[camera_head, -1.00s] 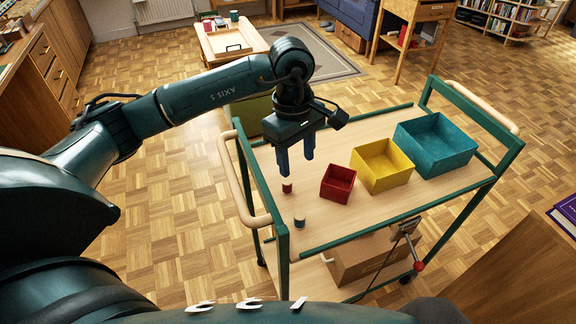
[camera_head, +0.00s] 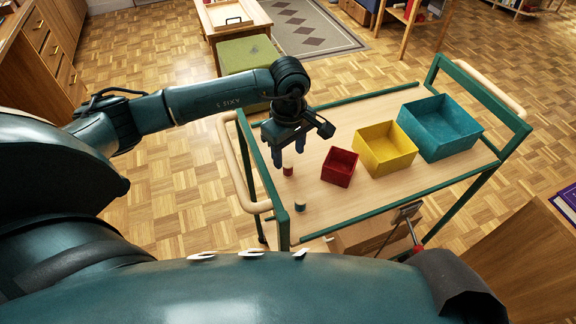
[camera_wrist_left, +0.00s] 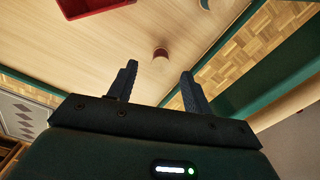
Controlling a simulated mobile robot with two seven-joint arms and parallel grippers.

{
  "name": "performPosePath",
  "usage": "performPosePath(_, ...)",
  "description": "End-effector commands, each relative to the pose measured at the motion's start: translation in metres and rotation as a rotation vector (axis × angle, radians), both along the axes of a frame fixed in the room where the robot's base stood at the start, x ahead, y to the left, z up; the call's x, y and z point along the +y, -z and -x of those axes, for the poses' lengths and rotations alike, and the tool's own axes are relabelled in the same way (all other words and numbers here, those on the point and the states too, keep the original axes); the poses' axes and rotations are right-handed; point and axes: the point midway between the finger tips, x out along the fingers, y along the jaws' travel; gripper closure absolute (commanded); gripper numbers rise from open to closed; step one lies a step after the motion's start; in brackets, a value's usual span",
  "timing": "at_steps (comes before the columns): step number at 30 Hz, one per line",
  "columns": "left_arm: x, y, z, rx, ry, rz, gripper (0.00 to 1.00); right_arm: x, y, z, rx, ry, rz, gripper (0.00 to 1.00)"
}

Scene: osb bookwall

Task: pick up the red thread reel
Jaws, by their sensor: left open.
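The red thread reel (camera_head: 288,170) stands upright on the wooden top of the green-framed trolley (camera_head: 335,212), near its left end. In the left wrist view the reel (camera_wrist_left: 160,54) shows beyond the fingertips, roughly centred between them. My left gripper (camera_head: 289,160) points down just above and behind the reel in the head view. Its two fingers (camera_wrist_left: 158,80) are apart with nothing between them. The exact height of the fingertips over the reel is hard to tell. My right gripper does not show.
A teal-grey reel (camera_head: 300,206) stands nearer to me. Red (camera_head: 339,168), yellow (camera_head: 386,149) and blue (camera_head: 441,128) open boxes stand in a row to the right. A beige handle (camera_head: 240,170) and green rail border the trolley's left end. A green stool (camera_head: 250,55) stands behind.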

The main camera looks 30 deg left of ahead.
Motion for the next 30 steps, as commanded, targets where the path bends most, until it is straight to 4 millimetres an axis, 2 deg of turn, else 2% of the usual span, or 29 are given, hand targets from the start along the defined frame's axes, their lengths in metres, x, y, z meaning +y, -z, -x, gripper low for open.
performPosePath(2, 0.002, 0.012, 0.002, 0.005, -0.003, -0.001, 0.5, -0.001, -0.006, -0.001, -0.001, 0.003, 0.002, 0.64)
performPosePath(6, 0.002, 0.03, 0.002, 0.004, 0.0, 0.001, 0.5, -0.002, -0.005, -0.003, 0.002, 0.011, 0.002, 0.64)
performPosePath(15, 0.002, 0.035, 0.001, 0.001, -0.001, 0.001, 0.5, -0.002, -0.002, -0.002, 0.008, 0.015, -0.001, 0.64)
performPosePath(30, 0.002, 0.035, 0.001, 0.001, -0.001, 0.001, 0.91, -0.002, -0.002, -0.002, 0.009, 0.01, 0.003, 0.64)
